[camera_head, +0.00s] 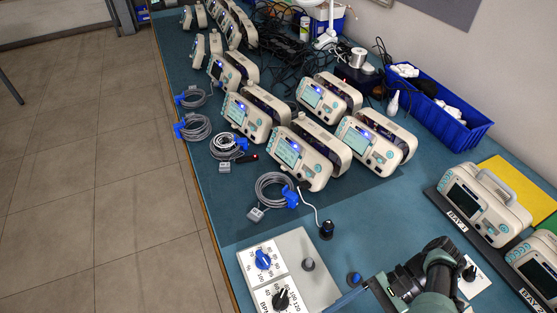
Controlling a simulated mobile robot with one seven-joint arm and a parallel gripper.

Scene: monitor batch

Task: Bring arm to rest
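My arm comes in from the bottom edge, right of centre, dark grey and green. My gripper (377,290) is at its left end, low over the bench beside the dial panel (318,262). Its fingers are small and partly cut off by the bottom edge, so I cannot tell whether they are open or shut. I see nothing clearly held in it. A small blue-topped knob (354,279) shows just beyond the gripper.
Several cream monitors (300,152) with coiled grey cables (272,188) stand on the blue bench (225,205). A blue bin (440,118) is at the back right. Bay racks (456,218) with monitors stand right of my arm.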

